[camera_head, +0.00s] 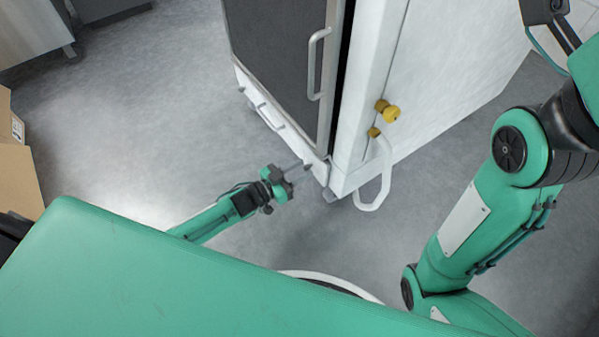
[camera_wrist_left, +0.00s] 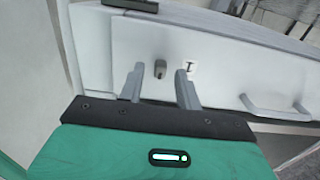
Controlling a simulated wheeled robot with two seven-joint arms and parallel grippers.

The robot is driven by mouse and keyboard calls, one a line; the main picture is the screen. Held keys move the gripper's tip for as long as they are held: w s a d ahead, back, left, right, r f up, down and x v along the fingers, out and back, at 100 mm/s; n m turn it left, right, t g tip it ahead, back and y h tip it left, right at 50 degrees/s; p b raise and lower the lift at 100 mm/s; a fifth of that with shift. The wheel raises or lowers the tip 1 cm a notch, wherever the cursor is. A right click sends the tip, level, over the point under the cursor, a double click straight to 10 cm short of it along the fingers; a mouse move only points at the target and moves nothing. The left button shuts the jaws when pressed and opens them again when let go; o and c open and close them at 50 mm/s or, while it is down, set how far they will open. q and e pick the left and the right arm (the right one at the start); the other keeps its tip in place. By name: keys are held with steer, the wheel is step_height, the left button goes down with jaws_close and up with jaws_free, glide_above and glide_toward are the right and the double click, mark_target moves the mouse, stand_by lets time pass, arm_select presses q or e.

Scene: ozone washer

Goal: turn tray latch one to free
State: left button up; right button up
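Tray latch one is a small grey knob (camera_wrist_left: 160,68) on a white front panel (camera_wrist_left: 225,68), beside a label marked "1" (camera_wrist_left: 189,66). In the left wrist view it appears upright, between my left gripper's two fingers (camera_wrist_left: 160,88). The fingers are apart, with a gap on either side of the knob; I cannot tell how far short of it they are. In the head view my left gripper (camera_head: 300,171) is low at the front of the white cabinet, near its bottom corner; the latch cannot be made out there. My right arm (camera_head: 470,220) shows, but its gripper does not.
The cabinet has a dark door (camera_head: 275,55) with a long handle (camera_head: 317,65). Yellow fittings (camera_head: 388,111) and a white hose (camera_head: 376,190) stick out from its side. A panel handle (camera_wrist_left: 275,112) is right of the latch. Cardboard boxes (camera_head: 18,175) stand at left; floor between is clear.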

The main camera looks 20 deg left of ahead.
arm_select(q)
jaws_close()
